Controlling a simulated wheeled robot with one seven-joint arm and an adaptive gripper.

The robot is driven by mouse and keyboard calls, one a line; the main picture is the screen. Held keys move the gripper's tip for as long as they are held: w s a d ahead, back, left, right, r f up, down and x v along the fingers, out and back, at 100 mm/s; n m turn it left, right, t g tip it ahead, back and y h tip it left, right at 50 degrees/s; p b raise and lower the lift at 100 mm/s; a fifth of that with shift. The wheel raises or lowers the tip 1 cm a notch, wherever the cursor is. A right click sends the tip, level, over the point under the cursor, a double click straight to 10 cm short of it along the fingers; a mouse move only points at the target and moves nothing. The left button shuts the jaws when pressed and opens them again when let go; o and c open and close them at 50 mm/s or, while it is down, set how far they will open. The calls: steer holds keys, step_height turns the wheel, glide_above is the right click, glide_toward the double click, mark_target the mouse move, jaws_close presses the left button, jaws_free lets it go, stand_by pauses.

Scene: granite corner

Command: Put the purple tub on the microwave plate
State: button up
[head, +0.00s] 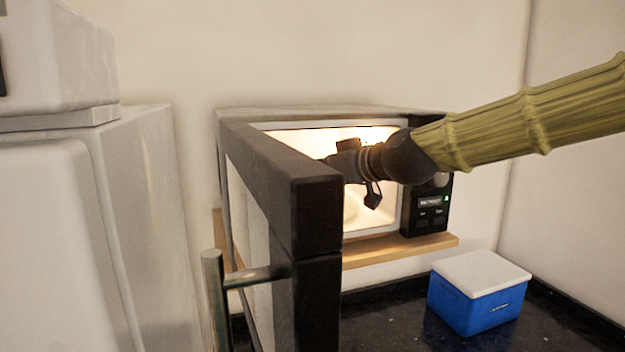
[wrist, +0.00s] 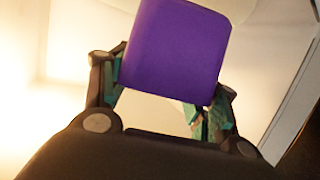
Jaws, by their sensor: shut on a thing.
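The purple tub (wrist: 175,50) is held between the two fingers of my gripper (wrist: 165,92), which is shut on it. It fills the upper middle of the wrist view and looks tilted there. In the head view my gripper (head: 350,163) reaches into the lit cavity of the open microwave (head: 330,112). The microwave door and the gripper hide the tub in that view. I cannot clearly make out the microwave plate; a pale curved edge at the top of the wrist view may be part of it. Whether the tub touches anything below it cannot be told.
The black microwave door (head: 318,215) stands open towards the camera, left of my arm. The control panel (head: 432,208) is at the cavity's right. A blue box with a white lid (head: 480,290) sits on the dark counter (head: 385,325). A white appliance (head: 70,220) stands at left.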

steer(key=shift+w+a+p, duration=0.15)
steer(key=shift+w+p, duration=0.3)
steer(key=shift+w, duration=0.7)
steer(key=shift+w+a+p, duration=0.15)
steer(key=shift+w+p, duration=0.3)
steer(key=shift+w, duration=0.65)
steer(key=f, duration=0.1)
steer(key=f+p, duration=0.2)
steer(key=shift+w, duration=0.25)
steer(key=shift+s+f, duration=0.15)
steer(key=shift+f, duration=0.2)
steer(key=shift+a, duration=0.1)
steer(key=shift+f, duration=0.15)
steer(key=o, duration=1.4)
steer(key=shift+c, duration=0.2)
